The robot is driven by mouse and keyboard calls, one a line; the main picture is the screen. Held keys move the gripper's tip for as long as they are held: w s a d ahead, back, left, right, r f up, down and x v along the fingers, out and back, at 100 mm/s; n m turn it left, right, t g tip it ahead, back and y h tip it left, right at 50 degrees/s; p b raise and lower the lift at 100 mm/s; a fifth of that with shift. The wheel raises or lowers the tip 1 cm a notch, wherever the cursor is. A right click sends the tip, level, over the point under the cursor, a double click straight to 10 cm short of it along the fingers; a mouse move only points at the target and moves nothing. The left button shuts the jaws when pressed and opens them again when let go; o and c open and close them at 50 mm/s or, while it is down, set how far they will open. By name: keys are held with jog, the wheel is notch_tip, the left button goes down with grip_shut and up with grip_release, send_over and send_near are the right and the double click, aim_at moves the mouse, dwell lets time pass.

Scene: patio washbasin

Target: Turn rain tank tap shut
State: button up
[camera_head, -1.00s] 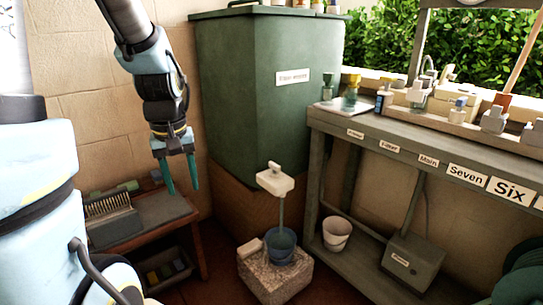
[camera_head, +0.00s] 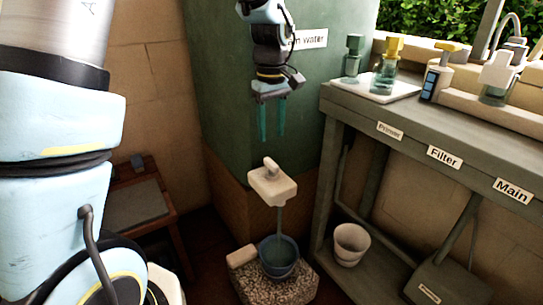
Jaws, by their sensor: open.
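The green rain tank (camera_head: 225,70) stands on a brown base, its white label partly hidden by my arm. The tap (camera_head: 272,183) is a whitish block with a small handle (camera_head: 271,165) on top, low at the front of the tank. A thin stream runs from it down into a dark blue bucket (camera_head: 279,258) on a speckled stone block. My gripper (camera_head: 271,120) points down with two green fingers spread apart. It is open and empty, a short way above the tap handle in the picture and not touching it.
A grey bench (camera_head: 402,115) with signs and bottles stands on the right, with a white pot (camera_head: 350,244) on its lower shelf. A small wooden table (camera_head: 140,200) is at the left. The space between my gripper and the tap looks clear.

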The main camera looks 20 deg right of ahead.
aim_at(271, 162)
notch_tip(271, 162, down, 9)
jog(key=shift+r+b, duration=0.15)
jog(key=shift+b, duration=0.6)
jog(key=shift+c, duration=0.3)
grip_shut()
